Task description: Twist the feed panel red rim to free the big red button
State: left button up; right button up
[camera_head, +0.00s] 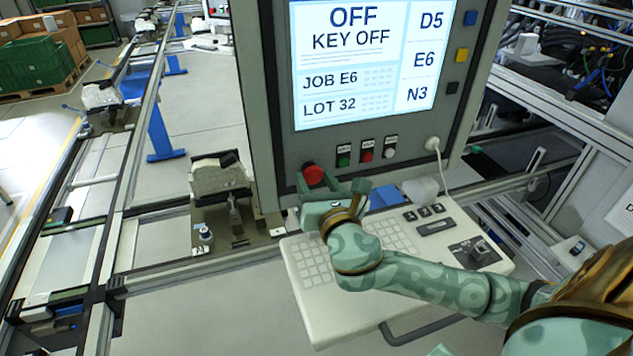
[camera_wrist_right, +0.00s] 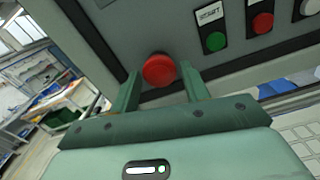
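The big red button (camera_head: 313,174) sits low on the left of the grey feed panel (camera_head: 264,100), under the screen (camera_head: 350,60). It also shows in the right wrist view (camera_wrist_right: 159,70). My right gripper (camera_head: 325,184) is at the button. In the wrist view its two green fingers (camera_wrist_right: 160,88) stand apart, one on each side of the button, with a gap to the left finger. I cannot tell whether the right finger touches the rim. The screen reads OFF and KEY OFF. My left gripper is not in view.
Small green, red and white buttons (camera_head: 366,155) sit right of the big button. A pale keyboard console (camera_head: 315,268) lies below my right arm. A white plug with a cable (camera_head: 432,144) is on the panel's lower right. A conveyor line runs along the left.

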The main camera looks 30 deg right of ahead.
jog(key=c, duration=0.6)
jog(key=shift+o, duration=0.2)
jog(key=shift+m, duration=0.3)
jog(key=m, duration=0.2)
jog(key=shift+m+p, duration=0.4)
jog(key=shift+m, duration=1.7)
jog(key=o, duration=1)
